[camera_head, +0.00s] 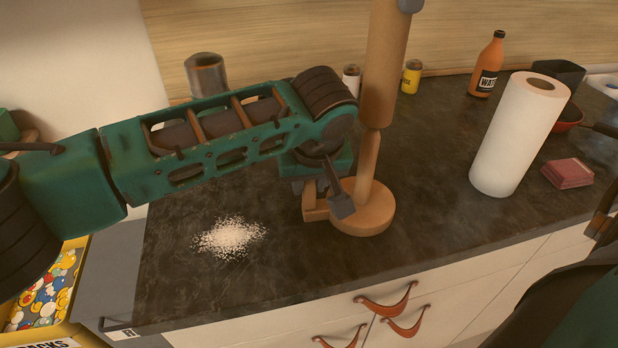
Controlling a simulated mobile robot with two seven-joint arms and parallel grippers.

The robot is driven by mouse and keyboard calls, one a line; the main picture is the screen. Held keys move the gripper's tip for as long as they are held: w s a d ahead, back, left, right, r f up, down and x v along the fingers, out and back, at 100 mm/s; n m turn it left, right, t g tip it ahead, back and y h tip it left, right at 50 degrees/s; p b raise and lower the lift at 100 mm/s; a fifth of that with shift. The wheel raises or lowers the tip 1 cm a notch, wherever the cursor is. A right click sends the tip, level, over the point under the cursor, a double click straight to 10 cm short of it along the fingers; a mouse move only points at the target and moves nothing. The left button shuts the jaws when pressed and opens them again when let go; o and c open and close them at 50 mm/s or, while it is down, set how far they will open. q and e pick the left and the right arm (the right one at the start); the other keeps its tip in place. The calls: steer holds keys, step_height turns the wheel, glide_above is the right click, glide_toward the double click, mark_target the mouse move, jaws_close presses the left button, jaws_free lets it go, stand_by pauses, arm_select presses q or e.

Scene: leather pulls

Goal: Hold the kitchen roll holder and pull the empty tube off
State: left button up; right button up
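The kitchen roll holder has a round wooden base (372,216) with a small wooden block at its left, and a wooden post (367,165) rising from it. The brown empty tube (386,65) is around the post, its lower end well above the base; its top is cut off by the picture edge. My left gripper (327,194) is low at the holder's left side, beside the post and base. One grey finger shows in front; the other is mostly hidden, so its grip is unclear.
A full white kitchen roll (518,135) stands to the right, near pink sponges (568,173), an orange bottle (487,65) and a red pan (567,116). A grey cup (206,75) stands behind my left arm. White powder (228,238) lies front left. The front middle counter is clear.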

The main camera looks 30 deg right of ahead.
arm_select(q)
steer(key=o, duration=0.6)
steer(key=shift+c, duration=0.2)
steer(key=shift+r, duration=0.1)
steer(key=v, duration=1.2)
steer(key=shift+a, duration=0.1)
